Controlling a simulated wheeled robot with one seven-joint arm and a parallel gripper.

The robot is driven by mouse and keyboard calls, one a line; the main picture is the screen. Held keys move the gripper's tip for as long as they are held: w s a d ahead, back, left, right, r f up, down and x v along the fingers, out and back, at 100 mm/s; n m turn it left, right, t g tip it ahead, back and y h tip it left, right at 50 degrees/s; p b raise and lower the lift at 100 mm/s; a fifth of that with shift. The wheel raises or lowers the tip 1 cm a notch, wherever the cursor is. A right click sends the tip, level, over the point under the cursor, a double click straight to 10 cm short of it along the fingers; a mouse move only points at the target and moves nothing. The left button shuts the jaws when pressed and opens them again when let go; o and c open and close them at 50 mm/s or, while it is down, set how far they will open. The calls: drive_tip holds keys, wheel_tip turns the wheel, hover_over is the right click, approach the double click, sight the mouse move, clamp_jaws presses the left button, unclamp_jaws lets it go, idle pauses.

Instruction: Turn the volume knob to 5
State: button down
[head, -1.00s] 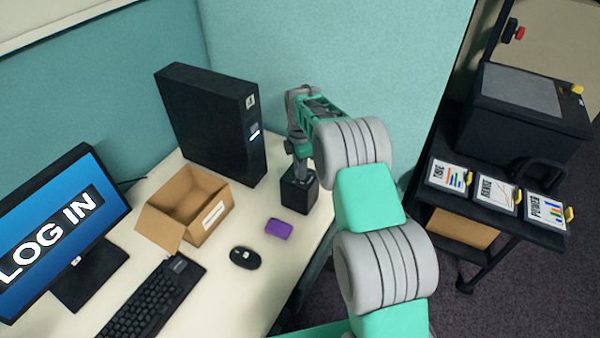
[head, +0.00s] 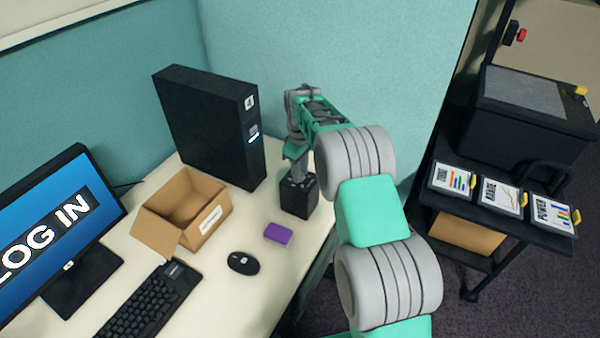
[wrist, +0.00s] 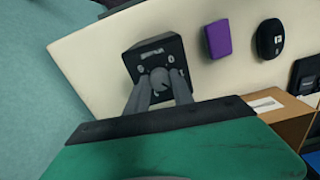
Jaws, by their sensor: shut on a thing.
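The volume knob (wrist: 160,78) is a small grey round knob on top of a black box (wrist: 142,51) with white markings. In the head view the black box (head: 299,199) stands upright near the right edge of the desk. My gripper (wrist: 161,84) is above the box, its two grey fingers shut on the knob, one on each side. In the head view my gripper (head: 297,172) reaches down onto the box top and hides the knob. The markings are too small to read, so I cannot tell the knob's setting.
A purple block (head: 278,234) and a black mouse (head: 243,263) lie left of the box. An open cardboard box (head: 208,224), a computer tower (head: 215,130), a keyboard (head: 146,302) and a monitor (head: 45,235) stand farther left. A teal partition (head: 330,50) rises behind.

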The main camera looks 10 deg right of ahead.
drive_tip(key=m, duration=0.4)
drive_tip(key=shift+m, duration=0.3)
drive_tip(key=m, duration=0.3)
drive_tip(key=shift+m+b, duration=0.3)
drive_tip(key=shift+b, duration=0.05)
drive_tip(key=m, duration=0.4)
drive_tip(key=shift+m, duration=0.3)
drive_tip(key=m, duration=1.8)
drive_tip(key=shift+m+b, duration=0.3)
drive_tip(key=shift+m, duration=1.7)
